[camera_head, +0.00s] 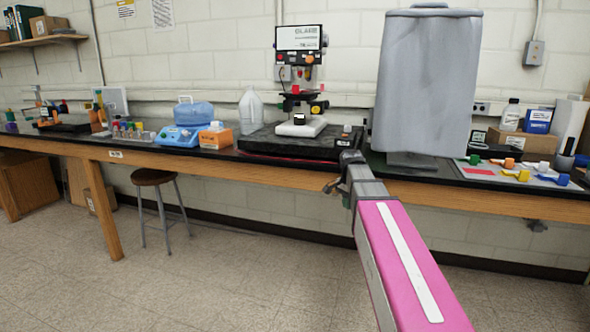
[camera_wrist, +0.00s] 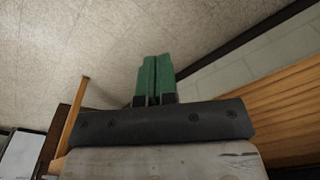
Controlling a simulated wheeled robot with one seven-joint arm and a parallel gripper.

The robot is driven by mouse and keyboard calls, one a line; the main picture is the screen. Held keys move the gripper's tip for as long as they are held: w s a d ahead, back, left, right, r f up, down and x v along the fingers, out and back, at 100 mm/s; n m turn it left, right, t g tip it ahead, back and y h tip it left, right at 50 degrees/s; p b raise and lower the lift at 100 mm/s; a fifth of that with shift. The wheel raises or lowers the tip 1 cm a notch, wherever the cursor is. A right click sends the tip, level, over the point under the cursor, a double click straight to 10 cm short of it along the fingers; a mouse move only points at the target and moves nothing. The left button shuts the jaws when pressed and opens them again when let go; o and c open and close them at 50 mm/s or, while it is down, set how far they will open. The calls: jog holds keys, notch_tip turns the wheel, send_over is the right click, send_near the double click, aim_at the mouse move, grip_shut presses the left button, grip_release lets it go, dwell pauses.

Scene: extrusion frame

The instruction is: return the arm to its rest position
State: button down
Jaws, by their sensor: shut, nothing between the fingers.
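My arm is pink with a white strip and reaches from the bottom right of the head view toward the front edge of the bench. My gripper shows in the wrist view (camera_wrist: 155,80) as two green fingers side by side, shut, with nothing between them. Speckled floor lies behind the fingers in that view. In the head view the dark wrist end of the arm is near the bench's front edge, and the fingers are hard to make out there.
The long black-topped bench (camera_head: 222,156) runs along the wall. A machine (camera_head: 300,75), a grey covered object (camera_head: 425,85), a blue container (camera_head: 193,113) and colored parts (camera_head: 515,175) stand on it. A stool (camera_head: 153,178) is under the bench. The floor (camera_head: 190,285) in front is clear.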

jog(key=s+f+n, duration=0.5)
jog(key=s+f, duration=0.4)
jog(key=f, duration=0.3)
jog(key=s+a+f+n, duration=0.1)
jog(key=s+f+n, duration=0.4)
jog(key=s+f, duration=0.5)
notch_tip(320, 180, down, 2)
jog(key=shift+f+g, duration=0.1)
jog(key=shift+g, duration=0.3)
